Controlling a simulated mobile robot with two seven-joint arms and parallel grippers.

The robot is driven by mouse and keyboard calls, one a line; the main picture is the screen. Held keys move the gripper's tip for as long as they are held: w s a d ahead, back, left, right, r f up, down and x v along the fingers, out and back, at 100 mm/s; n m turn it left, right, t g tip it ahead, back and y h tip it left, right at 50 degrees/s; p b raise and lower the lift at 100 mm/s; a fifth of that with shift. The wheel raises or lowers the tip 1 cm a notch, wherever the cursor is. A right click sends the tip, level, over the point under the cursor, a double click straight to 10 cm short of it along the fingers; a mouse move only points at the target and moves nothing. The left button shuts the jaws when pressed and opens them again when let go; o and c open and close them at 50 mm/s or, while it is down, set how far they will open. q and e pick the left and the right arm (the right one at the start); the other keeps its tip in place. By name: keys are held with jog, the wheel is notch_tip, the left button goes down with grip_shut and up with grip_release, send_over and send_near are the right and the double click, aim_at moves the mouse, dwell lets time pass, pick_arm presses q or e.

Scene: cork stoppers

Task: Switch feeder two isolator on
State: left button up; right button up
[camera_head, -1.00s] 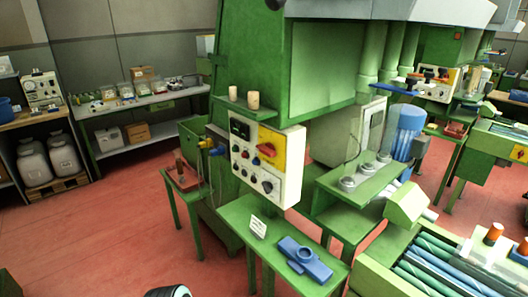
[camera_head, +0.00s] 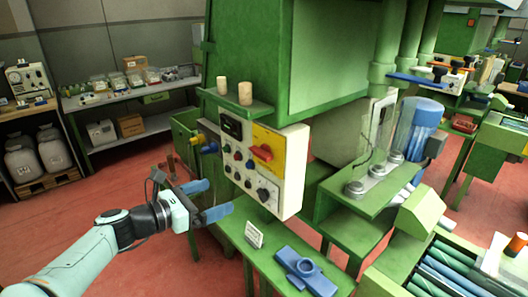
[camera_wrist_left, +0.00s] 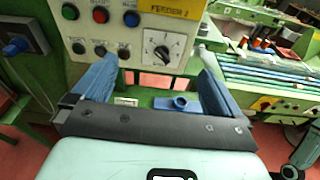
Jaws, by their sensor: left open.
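The control panel (camera_head: 292,178) on the green machine carries a yellow plate (camera_head: 270,139) with a red rotary handle (camera_head: 262,152), which lies roughly crosswise, tilted. In the left wrist view, the plate's lower edge (camera_wrist_left: 175,8) reads "FEEDER" and a digit I cannot read surely; the red handle is out of that view. A black knob on a white dial (camera_head: 264,195) sits below it and also shows in the wrist view (camera_wrist_left: 163,52). My left gripper (camera_head: 220,197) is open and empty, in front of the panel's lower left, apart from it.
Small buttons (camera_head: 238,155) and knobs fill the panel's left part. A shelf with two corks (camera_head: 245,94) juts out above. A blue fixture (camera_head: 305,270) and a white card (camera_head: 254,234) stand on the green bench below. A blue knob (camera_head: 210,149) sticks out left of the panel.

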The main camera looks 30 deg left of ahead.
aim_at(257, 154)
pick_arm(q)
notch_tip(257, 154, up, 7)
jog(key=s+t+h, duration=0.1)
jog(key=t, duration=0.1)
jog(key=x, duration=0.4)
jog(key=p+x, duration=0.1)
jog(key=x, duration=0.3)
jog(key=p+x, duration=0.1)
jog(key=x, duration=0.4)
jog(key=shift+d+f, duration=0.15)
jog(key=shift+d, duration=0.15)
pick_arm(e)
jog(key=w+r, duration=0.2)
jog(key=shift+w+r, duration=0.15)
jog(key=shift+r, duration=0.25)
pick_arm(q)
jog(key=shift+s, duration=0.1)
jog(key=c, duration=1)
